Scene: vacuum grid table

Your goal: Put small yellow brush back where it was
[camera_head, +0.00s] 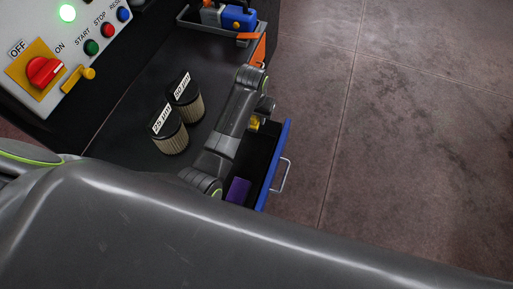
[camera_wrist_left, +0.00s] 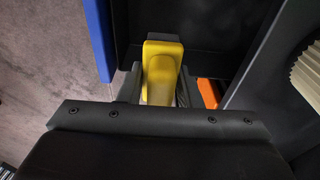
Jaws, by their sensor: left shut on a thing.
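The small yellow brush (camera_head: 254,124) is mostly hidden by my left arm in the head view, with only a small yellow part showing. In the left wrist view the yellow brush (camera_wrist_left: 162,72) stands between the dark fingers of my left gripper (camera_wrist_left: 158,88), which is shut on it. An open drawer with a blue front (camera_head: 273,170) is below and around the gripper (camera_head: 259,117). The brush is over or inside the drawer; I cannot tell whether it touches the drawer floor. My right gripper is not in view.
A purple block (camera_head: 238,190) lies in the drawer's near end. Two labelled filters (camera_head: 169,132) (camera_head: 187,103) stand on the dark table left of my arm. A tray (camera_head: 262,30) with blue items is at the back. A control panel (camera_head: 75,45) is at upper left.

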